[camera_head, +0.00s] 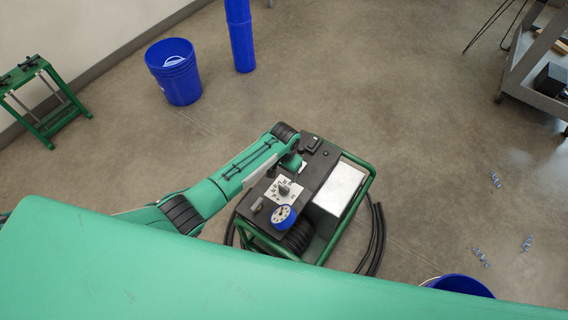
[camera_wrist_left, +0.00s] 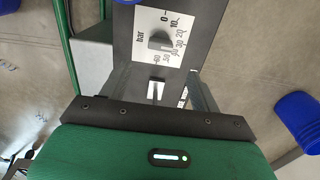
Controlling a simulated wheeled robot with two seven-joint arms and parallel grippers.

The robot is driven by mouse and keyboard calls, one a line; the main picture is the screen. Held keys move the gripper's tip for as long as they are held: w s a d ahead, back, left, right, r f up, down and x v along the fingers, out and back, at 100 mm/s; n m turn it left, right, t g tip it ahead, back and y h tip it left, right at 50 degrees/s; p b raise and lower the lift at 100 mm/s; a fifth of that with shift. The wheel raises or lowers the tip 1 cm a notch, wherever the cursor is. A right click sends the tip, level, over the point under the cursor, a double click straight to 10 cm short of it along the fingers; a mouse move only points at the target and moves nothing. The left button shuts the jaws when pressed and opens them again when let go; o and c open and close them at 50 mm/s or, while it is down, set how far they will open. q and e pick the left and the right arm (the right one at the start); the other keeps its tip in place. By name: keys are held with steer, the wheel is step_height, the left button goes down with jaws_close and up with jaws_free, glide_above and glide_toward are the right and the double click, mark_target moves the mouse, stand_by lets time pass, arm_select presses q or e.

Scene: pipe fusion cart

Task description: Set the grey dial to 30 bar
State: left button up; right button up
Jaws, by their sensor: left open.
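The grey dial (camera_head: 284,190) sits on a white scale plate on the cart's dark top panel. In the left wrist view the dial (camera_wrist_left: 159,41) is a grey knob, with "bar" and numbers from 0 to 60 printed around it. I cannot tell for certain which number it points at. My left gripper (camera_head: 292,163) is over the panel, close to the dial at its far side. In the left wrist view the open left gripper (camera_wrist_left: 160,80) is just below the dial, apart from it, with nothing held. My right gripper is not in view.
A blue-rimmed gauge (camera_head: 283,216) stands close to the dial. The cart has a silver box (camera_head: 339,188) and a green tube frame (camera_head: 364,190). Black hoses (camera_head: 377,240) lie beside it. A blue bucket (camera_head: 174,76) stands farther away. The floor to the right is mostly clear.

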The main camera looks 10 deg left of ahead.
arm_select(q)
step_height(320, 180, up, 3)
steer(key=shift+r, duration=0.2)
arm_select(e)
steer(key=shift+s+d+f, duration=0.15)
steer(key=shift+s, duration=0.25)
arm_select(q)
steer(key=shift+s, duration=0.1)
